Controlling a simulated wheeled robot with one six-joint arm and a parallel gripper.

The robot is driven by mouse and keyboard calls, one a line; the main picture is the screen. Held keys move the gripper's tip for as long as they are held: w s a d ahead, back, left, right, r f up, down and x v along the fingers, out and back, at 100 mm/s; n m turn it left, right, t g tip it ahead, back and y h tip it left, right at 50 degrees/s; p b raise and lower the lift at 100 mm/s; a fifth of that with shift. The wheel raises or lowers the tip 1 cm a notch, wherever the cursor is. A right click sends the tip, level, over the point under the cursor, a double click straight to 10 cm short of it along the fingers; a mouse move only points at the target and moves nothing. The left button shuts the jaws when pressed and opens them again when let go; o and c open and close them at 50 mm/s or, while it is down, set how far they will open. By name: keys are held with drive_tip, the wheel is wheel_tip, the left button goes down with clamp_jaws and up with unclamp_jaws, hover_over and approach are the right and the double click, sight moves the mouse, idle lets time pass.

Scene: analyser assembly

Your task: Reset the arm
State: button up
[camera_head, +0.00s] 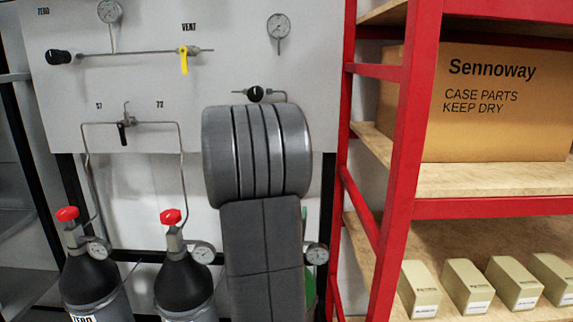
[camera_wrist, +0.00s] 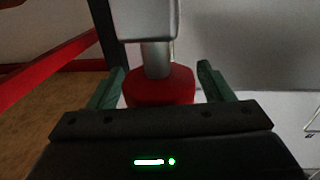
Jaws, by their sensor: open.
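In the wrist view my gripper (camera_wrist: 161,68) is open, with a green finger on each side of a red knob (camera_wrist: 160,86). The knob sits on a metal stem (camera_wrist: 156,58) with a pale block at its other end. I see no clear contact between fingers and knob, and cannot tell how deep the knob lies between them. In the head view my grey arm (camera_head: 257,155) stands in front of the panel; my gripper is hidden behind it. Two gas cylinders with red knobs (camera_head: 67,214) (camera_head: 171,217) stand to its left. A green cylinder (camera_head: 309,290) is mostly hidden behind my arm.
The white panel (camera_head: 230,60) carries gauges, pipes, a yellow VENT lever (camera_head: 184,60) and black valve knobs. A red-framed shelf (camera_head: 402,150) stands close on the right, with a Sennoway carton (camera_head: 490,105) and several small boxes (camera_head: 466,286). A gauge (camera_head: 317,254) is beside my arm.

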drive_tip(key=shift+r+m+h+p, duration=0.2)
drive_tip(key=shift+m+h+p, duration=0.2)
drive_tip(key=shift+h+p, duration=0.3)
drive_tip(key=m+g+h+p, duration=0.1)
drive_tip(key=m+h+p, duration=0.1)
drive_tip(key=h+p, duration=0.1)
drive_tip(key=shift+d+p, duration=0.15)
drive_tip(key=shift+p, duration=0.5)
drive_tip(key=v, duration=0.6)
drive_tip(key=shift+s+f+m+h+b, duration=0.2)
drive_tip(key=shift+s+m+h+b, duration=0.1)
drive_tip(key=shift+b, duration=0.1)
drive_tip(key=shift+r, duration=0.1)
